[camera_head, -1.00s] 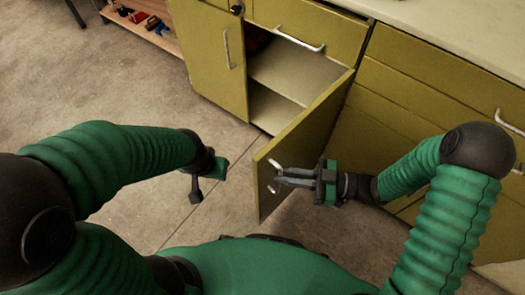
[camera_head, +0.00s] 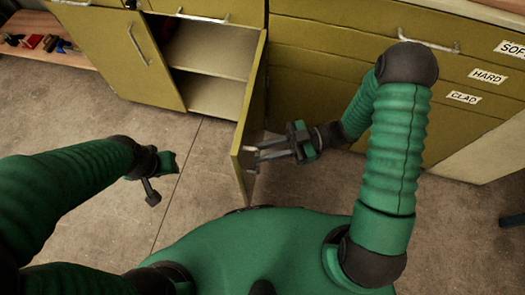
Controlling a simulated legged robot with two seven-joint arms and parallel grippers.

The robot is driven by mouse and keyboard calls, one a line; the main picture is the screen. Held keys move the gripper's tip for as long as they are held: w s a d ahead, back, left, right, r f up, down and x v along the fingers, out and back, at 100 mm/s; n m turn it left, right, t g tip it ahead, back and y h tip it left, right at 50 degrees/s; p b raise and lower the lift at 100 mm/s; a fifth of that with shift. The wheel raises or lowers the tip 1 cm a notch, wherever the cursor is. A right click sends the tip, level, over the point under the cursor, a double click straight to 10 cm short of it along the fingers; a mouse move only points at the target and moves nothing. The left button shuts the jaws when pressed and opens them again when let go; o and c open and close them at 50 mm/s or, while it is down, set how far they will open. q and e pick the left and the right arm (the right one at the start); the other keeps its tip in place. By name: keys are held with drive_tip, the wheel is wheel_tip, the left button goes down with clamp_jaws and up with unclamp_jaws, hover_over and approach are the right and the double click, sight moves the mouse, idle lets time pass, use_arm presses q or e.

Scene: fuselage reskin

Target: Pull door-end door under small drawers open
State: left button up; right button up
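The olive door (camera_head: 250,110) under the small drawers stands swung wide open, seen nearly edge-on. The lit cabinet interior (camera_head: 212,75) shows a shelf. My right gripper (camera_head: 262,150) is at the door's outer face near its free edge, with its fingertips at the metal handle (camera_head: 250,170). The fingers overlap the handle, so I cannot tell whether they grip it. My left gripper (camera_head: 160,180) hangs over the floor left of the door, away from it; its finger opening is unclear.
A closed neighbouring door (camera_head: 140,55) has its own handle. Labelled drawers (camera_head: 460,75) line the right. A low wooden shelf with tools (camera_head: 45,45) is at the far left. The concrete floor (camera_head: 190,200) left of the door is clear.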

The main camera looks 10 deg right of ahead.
drive_tip(key=shift+o, duration=1.2)
drive_tip(key=shift+f, duration=0.1)
drive_tip(key=shift+d, duration=0.1)
drive_tip(key=w+d+p, duration=0.1)
drive_tip(key=d+p, duration=0.2)
drive_tip(key=d, duration=1.3)
drive_tip(key=shift+w+d+p, duration=0.2)
drive_tip(key=shift+d+p, duration=0.15)
drive_tip(key=shift+s+f, duration=0.1)
